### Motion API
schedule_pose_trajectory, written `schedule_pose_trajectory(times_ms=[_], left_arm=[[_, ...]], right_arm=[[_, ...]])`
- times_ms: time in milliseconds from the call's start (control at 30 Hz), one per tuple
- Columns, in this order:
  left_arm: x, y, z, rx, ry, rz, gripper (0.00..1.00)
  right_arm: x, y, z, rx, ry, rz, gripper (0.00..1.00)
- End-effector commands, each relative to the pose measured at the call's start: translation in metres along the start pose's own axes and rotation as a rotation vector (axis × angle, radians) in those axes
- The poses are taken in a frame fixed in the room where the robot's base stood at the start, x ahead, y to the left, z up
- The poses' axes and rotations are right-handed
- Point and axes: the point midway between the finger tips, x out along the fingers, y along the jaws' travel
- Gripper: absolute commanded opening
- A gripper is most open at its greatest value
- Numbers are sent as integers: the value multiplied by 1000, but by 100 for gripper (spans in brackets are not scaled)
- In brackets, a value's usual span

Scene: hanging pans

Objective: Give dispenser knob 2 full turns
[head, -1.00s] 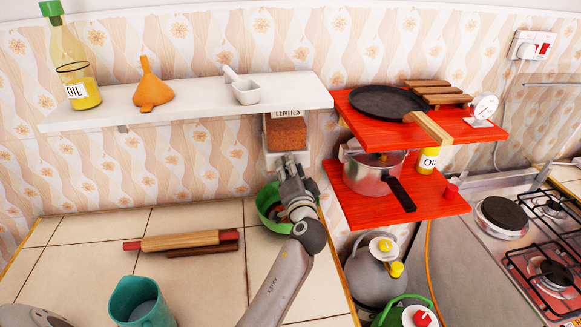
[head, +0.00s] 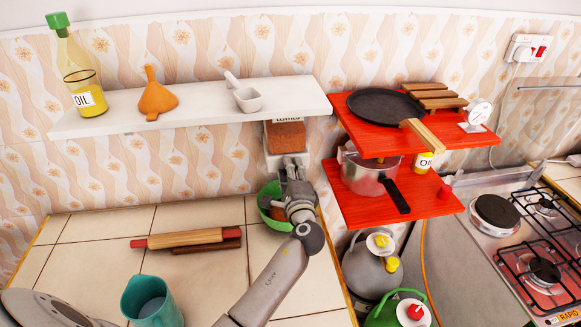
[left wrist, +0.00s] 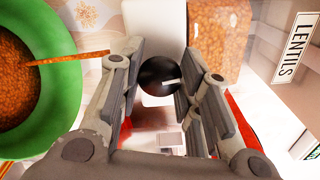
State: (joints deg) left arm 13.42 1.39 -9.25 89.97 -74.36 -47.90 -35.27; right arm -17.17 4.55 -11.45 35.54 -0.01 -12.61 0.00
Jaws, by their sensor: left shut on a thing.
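The lentil dispenser (head: 285,136) is mounted on the wall below the white shelf, with orange lentils in its clear container. Its round black knob (left wrist: 160,72) has a white mark and shows between my left fingers in the left wrist view. My left gripper (head: 293,178) is shut on the knob. A stream of lentils (left wrist: 70,58) runs toward the green bowl (left wrist: 58,125), which holds lentils. The green bowl also stands below the dispenser in the head view (head: 267,206), partly hidden by my gripper. My right gripper is not in view.
The white shelf (head: 200,108) juts out above, bearing an oil bottle, funnel and mortar. Red shelves (head: 365,207) with a pan and pot stand close at right. A rolling pin (head: 185,239) and teal jug (head: 150,302) are on the tiled counter. The stove is far right.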

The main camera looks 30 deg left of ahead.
Motion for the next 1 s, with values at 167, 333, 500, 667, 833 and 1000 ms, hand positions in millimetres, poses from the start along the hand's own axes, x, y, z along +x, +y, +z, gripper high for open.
schedule_pose_trajectory(times_ms=[167,333,500,667,833,1000], left_arm=[[0,-2,1,83,0,-1,8],[0,-1,0,127,-1,-1,8],[0,-1,0,142,-1,-1,8],[0,0,0,144,-1,-1,8],[0,0,0,143,-1,-1,8],[0,0,0,142,-1,-1,51]], right_arm=[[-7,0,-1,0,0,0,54],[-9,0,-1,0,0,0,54],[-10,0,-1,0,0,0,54],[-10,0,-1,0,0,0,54],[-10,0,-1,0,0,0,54],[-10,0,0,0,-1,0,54]])
